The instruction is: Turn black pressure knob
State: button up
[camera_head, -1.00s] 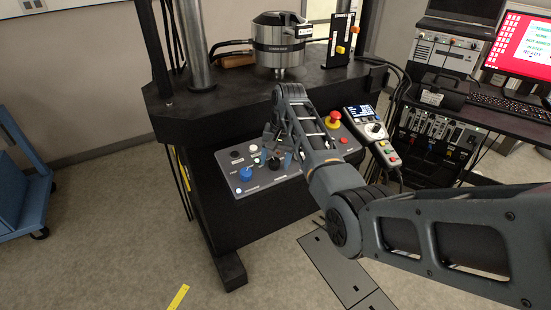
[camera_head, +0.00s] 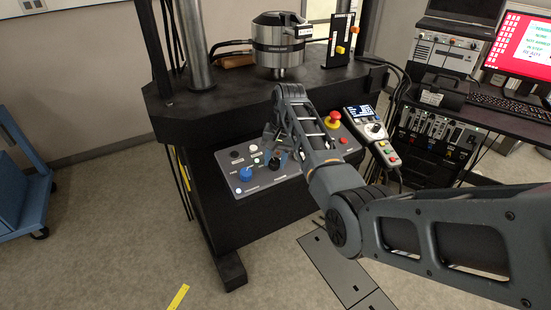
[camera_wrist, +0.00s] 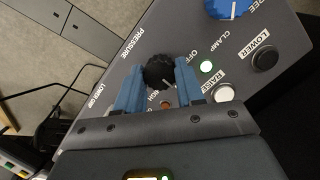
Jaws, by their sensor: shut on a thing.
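The black pressure knob (camera_wrist: 160,71) is on the grey sloped panel, beside the printed word PRESSURE in the wrist view. Its white pointer line shows. My gripper (camera_wrist: 158,80) has its two blue fingers on either side of the knob, shut on it. In the head view the knob (camera_head: 275,163) is partly hidden by my gripper (camera_head: 276,156), which reaches down to the panel from the right.
The panel (camera_head: 240,190) also bears a blue clamp knob (camera_wrist: 231,8), a white raise button (camera_wrist: 224,93), a black lower button (camera_wrist: 265,58) and a red emergency button (camera_head: 333,118). A handheld pendant (camera_head: 374,130) is to the right.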

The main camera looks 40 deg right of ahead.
jog(key=shift+r, duration=0.1)
jog(key=m+p, duration=0.3)
jog(key=shift+r+m+t, duration=0.1)
jog(key=shift+m+t, duration=0.2)
jog(key=shift+m, duration=0.1)
jog(key=m+p, duration=0.2)
jog(key=m, duration=0.1)
jog(key=shift+s+t+p, duration=0.1)
jog(key=shift+t+p, duration=0.2)
jog(key=shift+t, duration=0.1)
jog(key=shift+d+m+p, duration=0.1)
jog(key=shift+m+p, duration=0.55)
jog(key=shift+m, duration=0.65)
jog(key=shift+f+t, duration=0.2)
jog(key=shift+t, duration=0.1)
jog(key=o, duration=1)
jog(key=shift+o, duration=0.2)
jog(key=v, duration=0.7)
jog(key=shift+r, duration=0.35)
